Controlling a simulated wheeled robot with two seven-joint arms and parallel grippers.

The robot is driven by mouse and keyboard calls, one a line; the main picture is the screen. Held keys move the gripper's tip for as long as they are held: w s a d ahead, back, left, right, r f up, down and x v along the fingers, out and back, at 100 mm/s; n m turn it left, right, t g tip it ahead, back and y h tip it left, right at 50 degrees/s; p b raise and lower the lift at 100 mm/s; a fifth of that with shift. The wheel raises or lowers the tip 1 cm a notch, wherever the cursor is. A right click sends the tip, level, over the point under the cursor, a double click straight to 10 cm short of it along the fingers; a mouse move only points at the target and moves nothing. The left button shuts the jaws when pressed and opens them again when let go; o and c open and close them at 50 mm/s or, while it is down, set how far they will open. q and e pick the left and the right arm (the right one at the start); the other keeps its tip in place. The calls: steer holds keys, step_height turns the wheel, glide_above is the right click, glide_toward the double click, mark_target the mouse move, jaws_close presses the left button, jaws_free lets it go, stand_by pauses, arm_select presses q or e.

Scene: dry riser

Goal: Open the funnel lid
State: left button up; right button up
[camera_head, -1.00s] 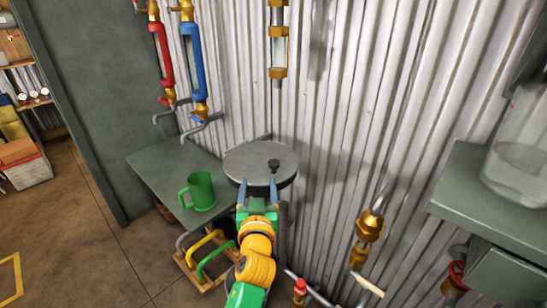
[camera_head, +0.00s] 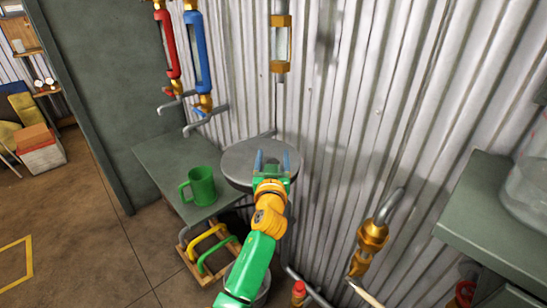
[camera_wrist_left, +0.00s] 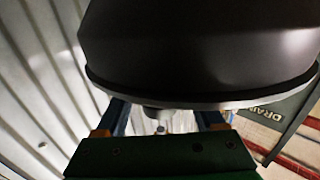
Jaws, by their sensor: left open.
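The funnel lid (camera_head: 240,160) is a round grey disc lying flat and closed, against the corrugated wall. My left gripper (camera_head: 272,156) is over its front right part, with two blue fingers apart. The lid's dark knob is hidden by the gripper in the head view. In the left wrist view, a large dark rounded body with a thin pale rim (camera_wrist_left: 190,104) fills the top. A small stub shows between the spread fingers of my left gripper (camera_wrist_left: 163,116); I cannot tell whether they touch it. My right gripper is not in view.
A green mug (camera_head: 203,186) stands on the grey shelf (camera_head: 155,158) left of the lid. Red (camera_head: 168,45) and blue (camera_head: 195,50) sight tubes hang above. A brass valve (camera_head: 371,238) is at the right, before a grey counter (camera_head: 490,230).

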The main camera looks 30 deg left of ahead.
arm_select(q)
jaws_close()
stand_by(1.4)
